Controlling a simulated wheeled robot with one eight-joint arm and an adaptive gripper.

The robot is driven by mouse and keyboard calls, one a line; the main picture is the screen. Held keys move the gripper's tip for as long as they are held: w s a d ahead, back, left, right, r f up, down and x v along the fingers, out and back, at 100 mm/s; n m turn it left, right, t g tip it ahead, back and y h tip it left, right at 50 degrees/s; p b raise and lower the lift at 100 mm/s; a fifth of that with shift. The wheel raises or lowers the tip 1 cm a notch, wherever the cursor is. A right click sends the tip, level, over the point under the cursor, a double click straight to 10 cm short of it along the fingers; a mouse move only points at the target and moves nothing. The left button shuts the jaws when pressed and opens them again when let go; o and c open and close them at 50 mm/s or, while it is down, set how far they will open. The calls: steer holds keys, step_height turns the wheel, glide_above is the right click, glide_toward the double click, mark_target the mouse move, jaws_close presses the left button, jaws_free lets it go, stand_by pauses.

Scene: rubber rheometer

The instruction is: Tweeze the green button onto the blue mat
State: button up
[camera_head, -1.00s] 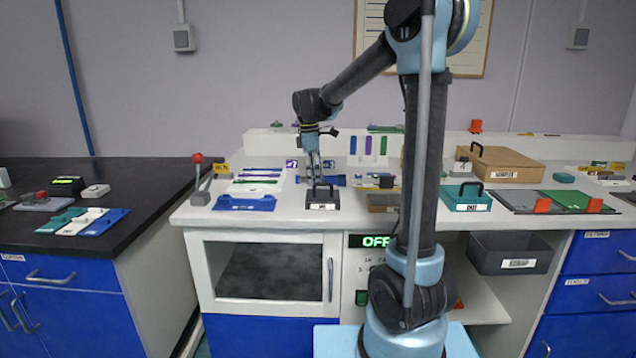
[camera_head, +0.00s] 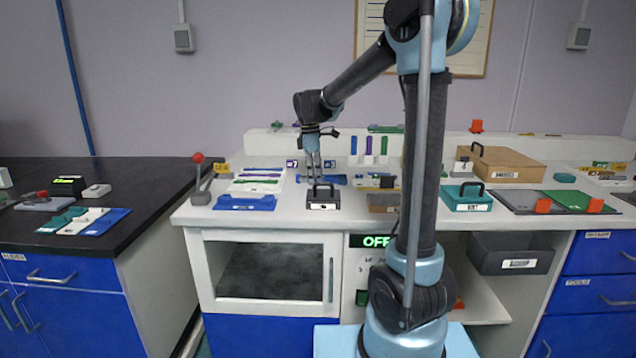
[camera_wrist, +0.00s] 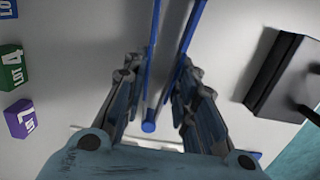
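My gripper (camera_wrist: 160,78) is low over the white bench, behind a small black handled block (camera_head: 322,200). It also shows in the head view (camera_head: 314,178). In the wrist view its fingers are apart, with long thin blue bars (camera_wrist: 153,40), which look like tweezers, between them. I cannot tell whether the right finger touches a bar. A flat blue mat (camera_head: 245,203) lies at the bench's front left; another blue mat (camera_head: 108,220) lies on the black bench at left. I cannot make out a green button.
Green (camera_wrist: 11,79) and purple (camera_wrist: 19,118) lot tags lie left of my gripper in the wrist view. A white tray of coloured strips (camera_head: 240,187) is left of it. A teal handled box (camera_head: 466,198) and a wooden box (camera_head: 515,165) stand to the right.

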step_height(320, 180, up, 12)
steer(key=shift+f, duration=0.15)
stand_by(0.5)
steer(key=shift+s, duration=0.1)
